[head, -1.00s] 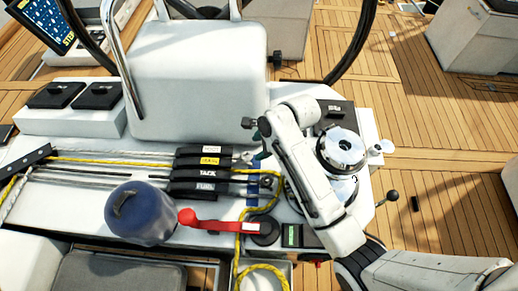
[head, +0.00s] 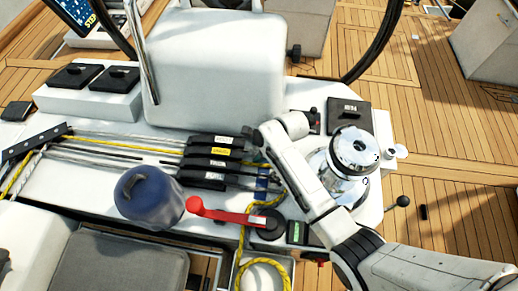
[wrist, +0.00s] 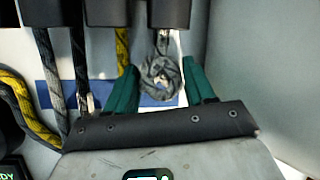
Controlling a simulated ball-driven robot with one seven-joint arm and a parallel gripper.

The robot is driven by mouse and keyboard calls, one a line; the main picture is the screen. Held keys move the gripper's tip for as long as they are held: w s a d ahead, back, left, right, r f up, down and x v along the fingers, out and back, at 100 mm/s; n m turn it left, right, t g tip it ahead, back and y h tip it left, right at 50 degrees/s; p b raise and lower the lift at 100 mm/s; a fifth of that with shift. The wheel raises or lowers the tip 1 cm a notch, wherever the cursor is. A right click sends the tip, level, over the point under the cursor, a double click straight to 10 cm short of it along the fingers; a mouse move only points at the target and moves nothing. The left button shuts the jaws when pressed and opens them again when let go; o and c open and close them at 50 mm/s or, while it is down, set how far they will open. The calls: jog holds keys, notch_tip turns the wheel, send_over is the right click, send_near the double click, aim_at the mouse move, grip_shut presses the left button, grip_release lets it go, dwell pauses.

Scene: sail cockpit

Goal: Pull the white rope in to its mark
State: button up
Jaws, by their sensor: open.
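The white rope, greyish in the wrist view (wrist: 161,42), comes out of the rightmost clutch there and ends in a bunched coil (wrist: 159,80). In the head view the white rope (head: 118,134) runs left of the clutches, beside the yellow one. My gripper (wrist: 158,76) is open, its green fingers on either side of the coil, apart from each other. Whether they touch the coil I cannot tell. In the head view my arm mostly hides the fingers. A blue strip (wrist: 52,95) lies on the deck under the ropes. No mark on the white rope is clear.
Black clutches (head: 212,158) stand in a row left of my arm. Yellow rope (head: 277,265) hangs in front. A white pedestal (head: 215,75) rises behind.

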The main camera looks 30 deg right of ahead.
jog(key=shift+c, duration=0.4)
grip_shut()
